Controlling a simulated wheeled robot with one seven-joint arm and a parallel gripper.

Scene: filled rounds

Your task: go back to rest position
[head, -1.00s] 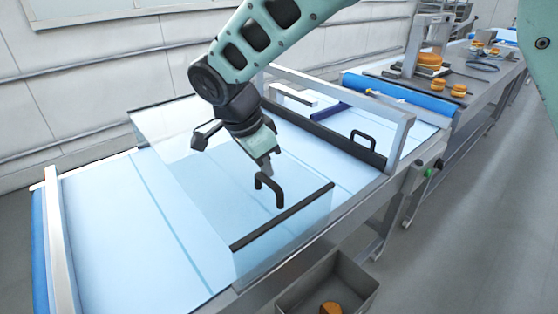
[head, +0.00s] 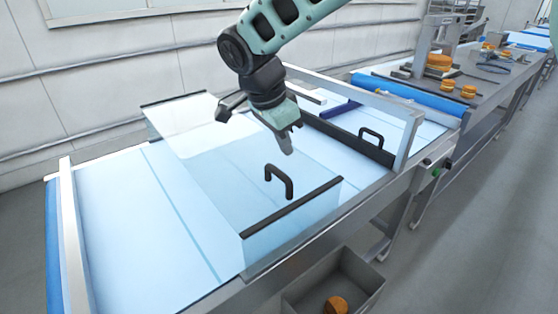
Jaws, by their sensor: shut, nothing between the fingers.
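My gripper (head: 288,146) is shut and empty. It hangs from my teal arm above the clear cover (head: 205,150), up and to the right of the cover's black handle (head: 279,181). A gap shows in the picture between the fingertips and the handle. The cover lies over the light blue conveyor belt (head: 120,225) and has a black strip along its front edge.
A metal frame (head: 405,145) with a second black handle (head: 371,137) stands right of my gripper. A grey bin (head: 300,297) holding an orange round (head: 336,305) sits below the front edge. More orange rounds (head: 447,85) are on the far table. The left belt is clear.

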